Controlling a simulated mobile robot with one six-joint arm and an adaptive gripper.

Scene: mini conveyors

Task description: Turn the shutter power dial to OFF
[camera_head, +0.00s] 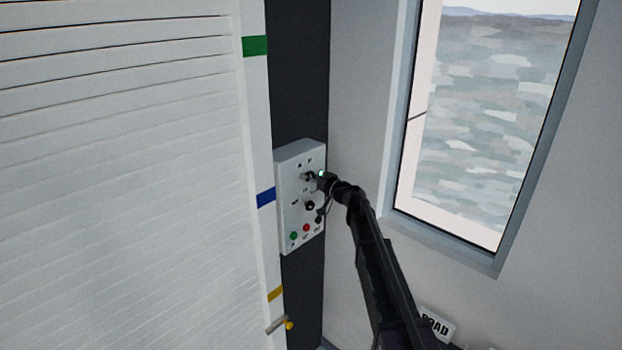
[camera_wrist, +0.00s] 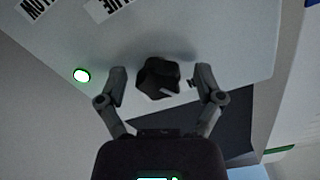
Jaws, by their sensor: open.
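The pale control panel (camera_head: 287,190) is on a dark upright strip beside the shutter. My gripper (camera_head: 314,177) is at its upper part, where it covers some of the panel. In the wrist view, a faceted black dial (camera_wrist: 157,80) with a small pale mark lies between the fingertips of my gripper (camera_wrist: 161,78). The fingers are open, with a visible gap on each side of the dial. A lit green lamp (camera_wrist: 81,75) is left of the dial and also shows in the head view (camera_head: 321,173). I cannot read which dial this is from its labels.
A lower black knob (camera_head: 309,206), a red button (camera_head: 305,228) and a green button (camera_head: 293,235) are on the panel. The white slatted shutter (camera_head: 120,150) fills the left. A window (camera_head: 480,120) is in the right wall. A lever with a yellow end (camera_head: 289,325) is low down.

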